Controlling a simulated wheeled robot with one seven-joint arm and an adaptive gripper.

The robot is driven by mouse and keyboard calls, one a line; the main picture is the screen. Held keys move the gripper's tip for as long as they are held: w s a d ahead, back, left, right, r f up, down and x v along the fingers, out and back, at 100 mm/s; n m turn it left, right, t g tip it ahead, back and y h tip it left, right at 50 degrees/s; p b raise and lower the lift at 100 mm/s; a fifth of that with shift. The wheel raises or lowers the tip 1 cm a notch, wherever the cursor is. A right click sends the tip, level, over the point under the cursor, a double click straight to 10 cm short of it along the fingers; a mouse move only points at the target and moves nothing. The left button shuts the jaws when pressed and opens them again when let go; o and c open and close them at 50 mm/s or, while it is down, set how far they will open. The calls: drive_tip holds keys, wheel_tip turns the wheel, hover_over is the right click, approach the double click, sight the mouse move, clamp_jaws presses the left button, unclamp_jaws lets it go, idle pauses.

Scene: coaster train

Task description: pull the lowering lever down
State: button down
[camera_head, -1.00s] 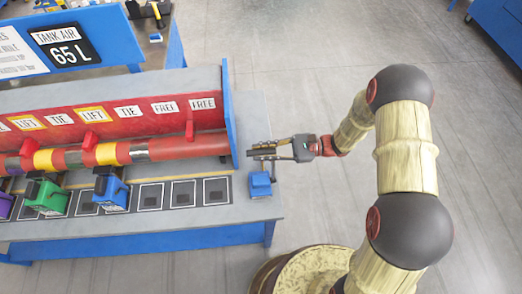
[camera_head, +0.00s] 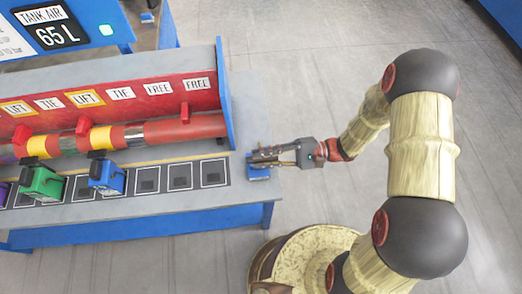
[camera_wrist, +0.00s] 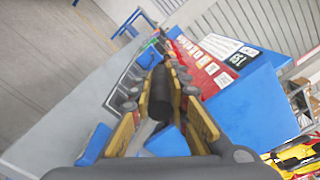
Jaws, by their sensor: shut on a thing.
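The lowering lever shows as a black cylindrical handle (camera_wrist: 160,92) between my fingers in the wrist view. Its blue base (camera_head: 257,172) stands at the right end of the grey bench. My gripper (camera_head: 264,157) is shut on the lever handle, low over the blue base in the head view. In the wrist view my yellow-sided fingers (camera_wrist: 161,105) lie on both sides of the handle. The lower part of the lever is mostly hidden by the fingers, so its exact tilt cannot be told.
A red pipe (camera_head: 185,128) with a blue end plate (camera_head: 226,95) runs along the bench. Blue (camera_head: 107,177) and green (camera_head: 41,181) blocks stand before it. A green light (camera_head: 106,30) glows beside the tank air sign (camera_head: 48,28).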

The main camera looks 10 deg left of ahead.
drive_tip(key=shift+s+d+f, duration=0.15)
drive_tip(key=shift+s+f, duration=0.1)
drive_tip(key=shift+s, duration=0.3)
drive_tip(key=c, duration=1.7)
unclamp_jaws()
drive_tip(key=v, duration=1.2)
drive_tip(key=shift+f, duration=0.1)
